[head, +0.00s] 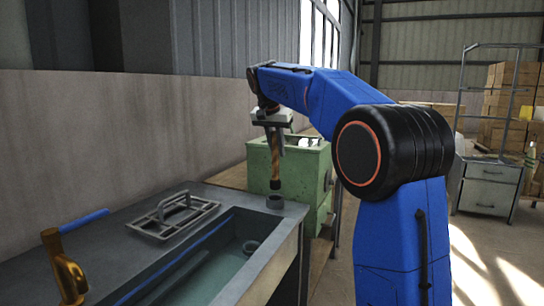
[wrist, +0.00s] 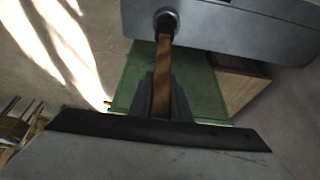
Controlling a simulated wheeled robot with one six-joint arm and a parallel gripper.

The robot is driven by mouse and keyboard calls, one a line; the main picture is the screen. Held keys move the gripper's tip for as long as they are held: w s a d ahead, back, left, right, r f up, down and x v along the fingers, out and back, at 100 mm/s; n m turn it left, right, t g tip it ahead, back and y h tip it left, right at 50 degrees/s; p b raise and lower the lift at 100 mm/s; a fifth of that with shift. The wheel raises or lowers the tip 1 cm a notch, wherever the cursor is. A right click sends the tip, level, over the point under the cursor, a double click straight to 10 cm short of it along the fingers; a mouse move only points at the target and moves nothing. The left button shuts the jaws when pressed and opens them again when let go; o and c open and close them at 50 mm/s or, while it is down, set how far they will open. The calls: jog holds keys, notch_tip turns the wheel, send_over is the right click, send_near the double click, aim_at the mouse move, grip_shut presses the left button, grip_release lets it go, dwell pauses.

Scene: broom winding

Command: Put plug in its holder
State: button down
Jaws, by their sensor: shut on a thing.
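The plug is a long brown stick (head: 275,165) with a dark lower end. My gripper (head: 276,148) is shut on it, and it hangs about upright. The holder looks like a small grey round ring (head: 275,202) on the sink's back right corner. In the head view the plug's tip is just above the ring, with a narrow gap. In the wrist view, the brown plug (wrist: 164,70) runs from between my gripper's fingers (wrist: 164,88) to the dark round holder (wrist: 167,20). Its tip overlaps the ring there, so depth is unclear.
The grey sink (head: 225,285) has a second small ring (head: 250,246) inside. A grey framed tool (head: 173,217), a blue bar (head: 85,220) and a brass tap (head: 65,270) are on the left of its top. A green box (head: 318,180) stands behind, close to my gripper.

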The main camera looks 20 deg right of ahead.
aim_at(277, 166)
jog(key=shift+w+f, duration=0.1)
jog(key=shift+w, duration=0.2)
jog(key=shift+f, duration=3.3)
jog(key=c, duration=1.9)
grip_release()
jog(key=shift+v, duration=5.35)
jog(key=shift+r, duration=0.1)
jog(key=shift+s, duration=0.1)
